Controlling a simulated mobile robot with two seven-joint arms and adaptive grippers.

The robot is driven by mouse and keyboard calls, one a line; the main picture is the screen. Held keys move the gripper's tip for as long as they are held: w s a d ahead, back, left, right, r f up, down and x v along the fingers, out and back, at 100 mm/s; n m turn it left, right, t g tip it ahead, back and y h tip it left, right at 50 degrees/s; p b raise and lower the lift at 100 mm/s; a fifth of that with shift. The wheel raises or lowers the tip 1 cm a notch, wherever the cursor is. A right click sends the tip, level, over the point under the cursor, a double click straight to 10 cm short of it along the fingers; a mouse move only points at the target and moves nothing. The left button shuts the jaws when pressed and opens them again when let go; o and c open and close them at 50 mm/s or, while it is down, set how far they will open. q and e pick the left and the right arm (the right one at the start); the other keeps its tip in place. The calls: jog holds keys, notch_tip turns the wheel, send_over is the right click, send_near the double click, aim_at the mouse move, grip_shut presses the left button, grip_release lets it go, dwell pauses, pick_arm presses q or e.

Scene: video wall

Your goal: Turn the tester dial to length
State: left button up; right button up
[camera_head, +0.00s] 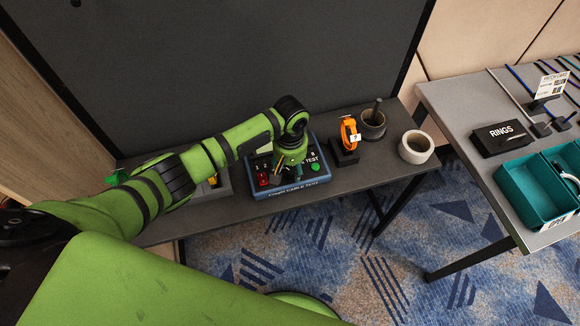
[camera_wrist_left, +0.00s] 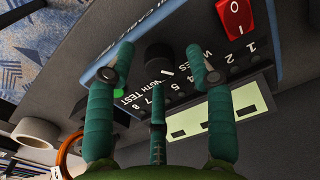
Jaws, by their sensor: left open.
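The blue cable tester (camera_head: 290,190) lies on the dark bench, with a red switch (camera_head: 263,179) and a green TEST button (camera_head: 315,167). My left gripper (camera_head: 289,169) points down over it and hides the dial there. In the left wrist view, the black dial (camera_wrist_left: 157,55) stands between the spread fingertips of my left gripper (camera_wrist_left: 161,66). A white mark on its lower edge points down and slightly right in that picture, near the partly hidden LENGTH lettering. The WIRES lettering is to its right. I cannot tell if the fingers touch the dial. My right gripper is out of view.
A large dark panel (camera_head: 230,70) rises behind. A side table (camera_head: 450,110) holds teal bins (camera_head: 525,200).

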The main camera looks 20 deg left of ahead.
pick_arm(q)
jog(key=shift+f, duration=0.35)
grip_shut()
